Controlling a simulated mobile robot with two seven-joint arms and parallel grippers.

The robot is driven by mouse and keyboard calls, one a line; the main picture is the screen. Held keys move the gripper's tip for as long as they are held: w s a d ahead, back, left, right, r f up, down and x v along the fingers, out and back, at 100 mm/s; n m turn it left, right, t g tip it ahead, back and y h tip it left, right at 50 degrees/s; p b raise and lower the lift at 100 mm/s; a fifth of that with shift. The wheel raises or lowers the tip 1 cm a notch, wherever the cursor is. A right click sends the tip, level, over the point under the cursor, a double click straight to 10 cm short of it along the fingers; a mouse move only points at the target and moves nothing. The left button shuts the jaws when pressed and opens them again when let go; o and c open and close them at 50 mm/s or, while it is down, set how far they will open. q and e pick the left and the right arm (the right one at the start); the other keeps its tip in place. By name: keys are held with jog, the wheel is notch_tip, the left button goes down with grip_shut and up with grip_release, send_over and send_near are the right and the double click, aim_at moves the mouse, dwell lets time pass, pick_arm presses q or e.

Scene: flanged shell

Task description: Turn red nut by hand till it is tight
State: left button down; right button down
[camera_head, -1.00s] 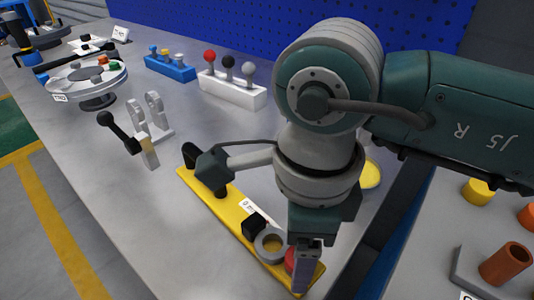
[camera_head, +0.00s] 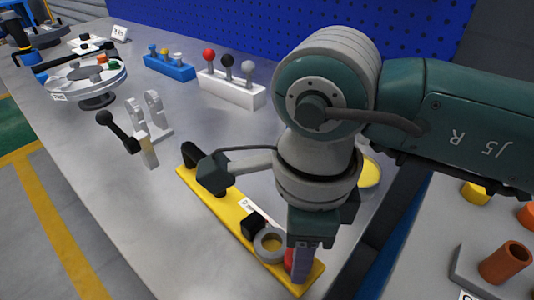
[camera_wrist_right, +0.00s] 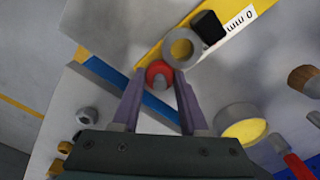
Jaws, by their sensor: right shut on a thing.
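The red nut (camera_head: 288,258) is at the near end of the yellow bar (camera_head: 219,211), mostly hidden behind my right gripper in the head view. My right gripper (camera_head: 299,264) points down at it. In the right wrist view, the red nut (camera_wrist_right: 159,70) sits between the two fingertips of the right gripper (camera_wrist_right: 160,77), which are shut on its sides. A grey ring (camera_wrist_right: 181,47) with a yellow centre lies right beside the nut, and a black block (camera_wrist_right: 208,27) stands beyond it. I cannot see the nut's thread or seating. My left gripper is not in view.
A white block (camera_head: 232,90) with red, black and grey knobs and a blue block (camera_head: 169,67) with pegs stand farther back. A black-handled clamp (camera_head: 130,138) stands left of the bar. A yellow round piece (camera_head: 370,174) lies right of my arm. The bench's left front is clear.

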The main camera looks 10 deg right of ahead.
jog(key=m, duration=0.4)
dwell(0.3)
jog(key=shift+c, duration=2.2)
grip_release()
notch_tip(320, 180, up, 10)
jog(key=p, duration=0.1)
